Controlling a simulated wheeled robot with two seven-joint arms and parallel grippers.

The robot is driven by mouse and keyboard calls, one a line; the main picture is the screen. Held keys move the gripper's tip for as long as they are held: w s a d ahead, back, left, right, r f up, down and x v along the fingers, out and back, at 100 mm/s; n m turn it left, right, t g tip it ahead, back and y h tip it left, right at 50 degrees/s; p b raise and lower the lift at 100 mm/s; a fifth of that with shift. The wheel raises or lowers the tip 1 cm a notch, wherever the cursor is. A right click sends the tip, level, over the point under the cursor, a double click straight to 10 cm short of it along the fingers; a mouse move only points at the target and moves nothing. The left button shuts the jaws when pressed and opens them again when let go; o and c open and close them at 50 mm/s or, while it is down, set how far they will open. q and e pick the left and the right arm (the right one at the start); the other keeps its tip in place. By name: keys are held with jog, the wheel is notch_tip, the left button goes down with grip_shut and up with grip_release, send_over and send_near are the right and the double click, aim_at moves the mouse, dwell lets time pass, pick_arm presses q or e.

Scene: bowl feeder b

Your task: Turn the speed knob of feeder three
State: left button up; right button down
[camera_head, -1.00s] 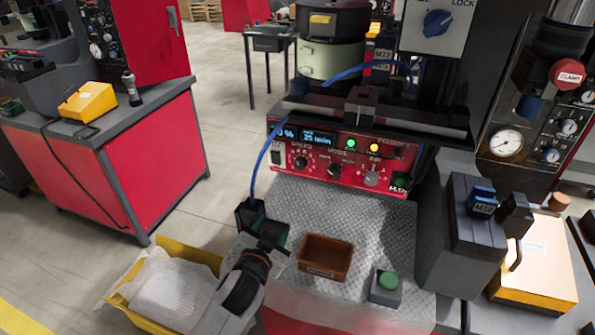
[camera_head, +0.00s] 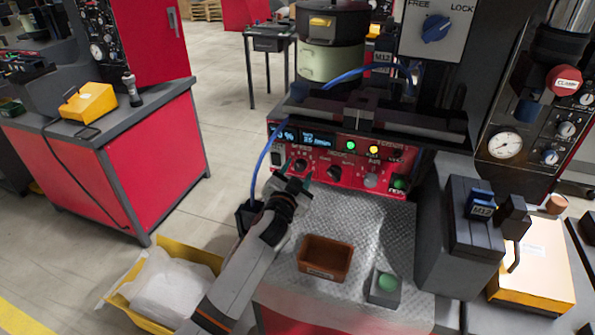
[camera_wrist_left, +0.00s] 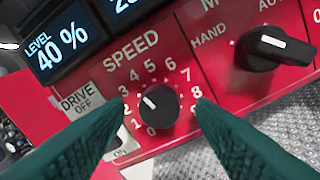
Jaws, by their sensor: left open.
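The speed knob (camera_wrist_left: 158,104) is a round black dial with a white pointer line, under the word SPEED on a red panel. Its pointer is tilted to the upper left, toward the low numbers, between about 2 and 3. The red control panel (camera_head: 345,172) of the feeder shows in the head view. My left gripper (camera_head: 293,172) is in front of the panel's left part. In the left wrist view its two green fingers (camera_wrist_left: 160,108) stand open on either side of the knob, apart from it as far as I can see. The knob is largely hidden in the head view.
A mode knob (camera_wrist_left: 268,48) sits to the right of the speed knob. A display (camera_wrist_left: 62,52) reads LEVEL 40 %. A brown tray (camera_head: 325,258) and a green button box (camera_head: 386,286) stand on the metal plate below. A blue cable (camera_head: 262,160) hangs left of the panel.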

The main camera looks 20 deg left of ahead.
pick_arm(q)
jog(key=shift+w, duration=0.4)
jog(key=shift+c, duration=0.5)
jog(key=c, duration=0.9)
jog(key=shift+f+m, duration=0.1)
jog(key=shift+m, duration=2.7)
jog(key=o, duration=1)
